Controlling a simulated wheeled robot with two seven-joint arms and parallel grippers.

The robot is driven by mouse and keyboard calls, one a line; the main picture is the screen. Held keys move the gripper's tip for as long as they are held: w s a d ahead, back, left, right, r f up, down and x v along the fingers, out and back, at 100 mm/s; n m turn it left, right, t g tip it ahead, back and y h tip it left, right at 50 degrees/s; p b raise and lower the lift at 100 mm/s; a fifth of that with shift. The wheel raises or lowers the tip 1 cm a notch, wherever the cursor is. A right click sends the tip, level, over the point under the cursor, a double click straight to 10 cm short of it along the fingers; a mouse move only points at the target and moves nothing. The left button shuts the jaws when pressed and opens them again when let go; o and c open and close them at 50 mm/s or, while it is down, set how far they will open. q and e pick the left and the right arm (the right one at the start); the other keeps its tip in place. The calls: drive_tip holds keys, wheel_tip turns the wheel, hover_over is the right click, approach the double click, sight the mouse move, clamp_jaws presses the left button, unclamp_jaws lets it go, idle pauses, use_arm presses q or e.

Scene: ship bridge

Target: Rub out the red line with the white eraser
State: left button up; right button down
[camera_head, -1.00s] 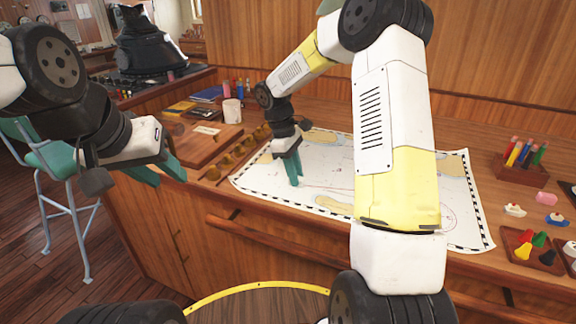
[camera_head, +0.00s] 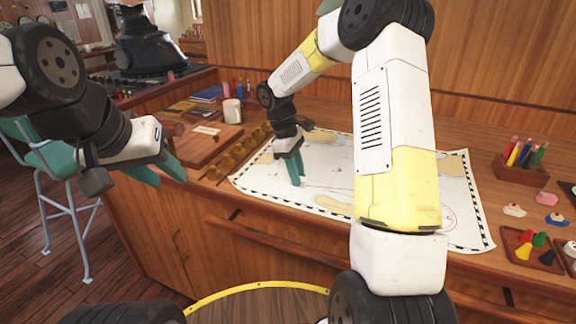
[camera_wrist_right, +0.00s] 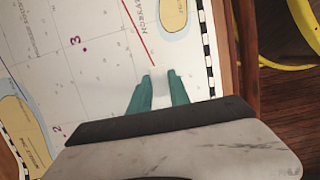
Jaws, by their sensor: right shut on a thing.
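The nautical chart (camera_head: 345,150) lies flat on the wooden counter and also fills much of the right wrist view (camera_wrist_right: 60,80). A thin red line (camera_wrist_right: 139,35) runs across the chart and ends close to my right fingertips. My right gripper (camera_head: 299,184) points down over the chart's left part. In the right wrist view its teal fingers (camera_wrist_right: 160,80) are shut on the white eraser (camera_wrist_right: 161,92), which is mostly hidden between them. I cannot tell whether the eraser touches the chart. My left gripper (camera_head: 171,182) is open and empty, left of the counter's front edge.
A white mug (camera_head: 232,111), a wooden board (camera_head: 200,145) and a row of brass pieces (camera_head: 232,155) stand left of the chart. A pencil holder (camera_head: 522,170), a pink block (camera_head: 546,198) and a tray of coloured pieces (camera_head: 533,248) are at the right.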

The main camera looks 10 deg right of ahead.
drive_tip(key=shift+s+d, duration=0.3)
drive_tip(key=shift+d, duration=0.6)
drive_tip(key=shift+d, duration=0.1)
drive_tip(key=shift+s+d, duration=0.2)
drive_tip(key=shift+d, duration=0.3)
drive_tip(key=shift+s+d, duration=0.15)
drive_tip(key=shift+d, duration=0.35)
drive_tip(key=shift+d, duration=0.1)
drive_tip(key=shift+s+d, duration=0.2)
drive_tip(key=shift+d, duration=0.3)
drive_tip(key=shift+s+d, duration=0.2)
drive_tip(key=shift+d, duration=0.3)
drive_tip(key=shift+s+d, duration=0.2)
drive_tip(key=shift+d, duration=0.4)
drive_tip(key=shift+s+d, duration=0.15)
drive_tip(key=shift+d, duration=0.4)
drive_tip(key=shift+s+d, duration=0.2)
drive_tip(key=shift+d, duration=0.35)
drive_tip(key=shift+s+d, duration=0.2)
drive_tip(key=shift+d, duration=0.35)
